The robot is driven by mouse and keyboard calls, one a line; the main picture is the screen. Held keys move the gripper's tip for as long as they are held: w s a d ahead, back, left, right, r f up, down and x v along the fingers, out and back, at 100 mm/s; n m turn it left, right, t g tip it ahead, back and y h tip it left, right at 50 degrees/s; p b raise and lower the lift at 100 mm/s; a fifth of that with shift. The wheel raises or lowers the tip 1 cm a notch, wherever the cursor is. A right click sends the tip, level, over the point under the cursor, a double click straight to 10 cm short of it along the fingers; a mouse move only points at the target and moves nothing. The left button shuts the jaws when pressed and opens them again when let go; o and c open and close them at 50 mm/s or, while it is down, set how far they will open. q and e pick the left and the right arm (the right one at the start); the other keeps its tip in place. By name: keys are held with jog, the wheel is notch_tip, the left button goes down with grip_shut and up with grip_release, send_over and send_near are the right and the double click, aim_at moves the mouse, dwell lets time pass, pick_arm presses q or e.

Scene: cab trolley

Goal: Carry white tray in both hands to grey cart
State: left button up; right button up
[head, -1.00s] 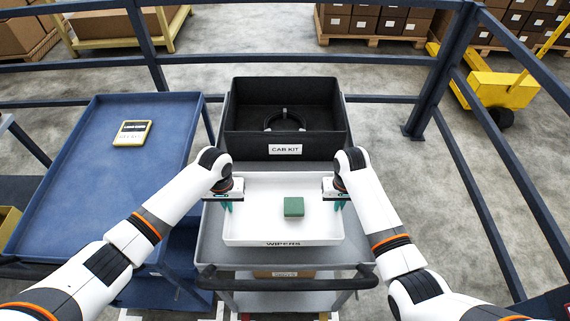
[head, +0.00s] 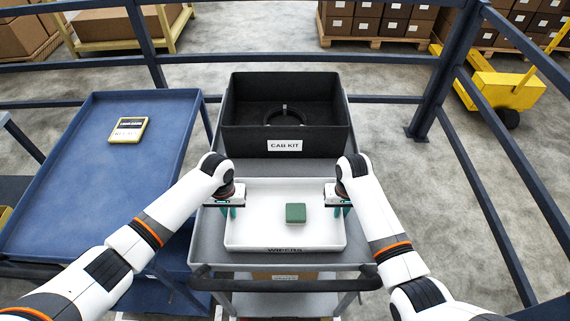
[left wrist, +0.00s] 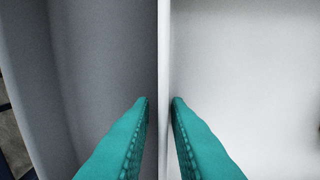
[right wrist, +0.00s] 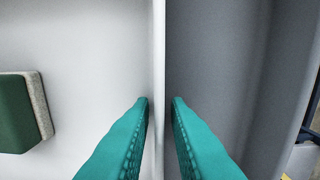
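The white tray (head: 240,240) with a "WIPERS" label is over the near part of the grey cart's top (head: 214,245). I cannot tell whether it rests on the cart or is just above it. A green block (head: 295,213) lies inside the tray, and its edge shows in the right wrist view (right wrist: 18,115). My left gripper (head: 230,211) is on the tray's left rim, with one teal finger each side of the wall in the left wrist view (left wrist: 160,100). My right gripper (head: 341,211) is on the right rim the same way (right wrist: 160,100).
A black "CAB KIT" bin (head: 240,138) stands on the cart just behind the tray. A dark handle (head: 285,285) runs along the cart's front. A blue table (head: 70,200) with a yellow-edged item (head: 128,130) is at left. Blue railings (head: 440,75) enclose the back and right.

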pick_arm(q)
jog(key=shift+o, duration=0.8)
jog(key=shift+r, duration=0.1)
pick_arm(e)
jog(key=shift+o, duration=0.8)
jog(key=shift+r, duration=0.15)
jog(key=shift+a+r, duration=0.1)
pick_arm(q)
notch_tip(320, 180, up, 12)
pick_arm(e)
notch_tip(320, 180, up, 12)
